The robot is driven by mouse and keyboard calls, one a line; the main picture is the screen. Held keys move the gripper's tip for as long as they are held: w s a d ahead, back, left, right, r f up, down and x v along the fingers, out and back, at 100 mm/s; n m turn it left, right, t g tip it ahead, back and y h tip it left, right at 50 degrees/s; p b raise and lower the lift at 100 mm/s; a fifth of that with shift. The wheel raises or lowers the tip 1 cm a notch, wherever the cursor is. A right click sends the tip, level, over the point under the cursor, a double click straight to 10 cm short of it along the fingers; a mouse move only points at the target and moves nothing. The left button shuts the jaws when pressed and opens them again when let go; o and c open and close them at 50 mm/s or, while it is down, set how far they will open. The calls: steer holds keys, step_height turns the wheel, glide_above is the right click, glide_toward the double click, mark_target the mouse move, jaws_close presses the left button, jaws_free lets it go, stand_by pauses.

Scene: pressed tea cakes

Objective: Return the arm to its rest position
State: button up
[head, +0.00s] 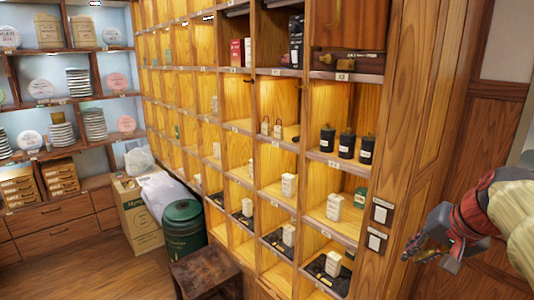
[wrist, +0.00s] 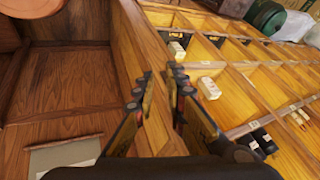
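My gripper (head: 428,247) is at the right of the head view, in front of the wood panelling beside the shelf's end post. In the wrist view the two fingers of my gripper (wrist: 162,82) stand apart with a narrow gap. Only the wooden post behind shows through the gap, and nothing is held. The fingers appear clear of the wood, though the exact distance is hard to judge.
A tall wooden cubby shelf (head: 299,157) with small boxes and black canisters (head: 346,145) fills the middle. A dark stool (head: 205,270) and a green bin (head: 183,228) stand before it. Two switch plates (head: 380,226) are near my gripper. Floor at lower left is clear.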

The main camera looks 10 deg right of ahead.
steer(key=s+a+f+n+g, duration=0.1)
steer(key=s+a+f+n, duration=0.2)
steer(key=s+a+f, duration=0.35)
steer(key=s+a+f+n+g, duration=0.1)
steer(key=s+a+f+n, duration=0.25)
steer(key=a+f, duration=0.5)
steer(key=s+a+r+n+t, duration=0.1)
steer(key=a+r+n, duration=0.1)
steer(key=a, duration=0.6)
steer(key=shift+a+r+n+y, duration=0.25)
steer(key=shift+r+n+y, duration=0.1)
steer(key=shift+r+y, duration=0.1)
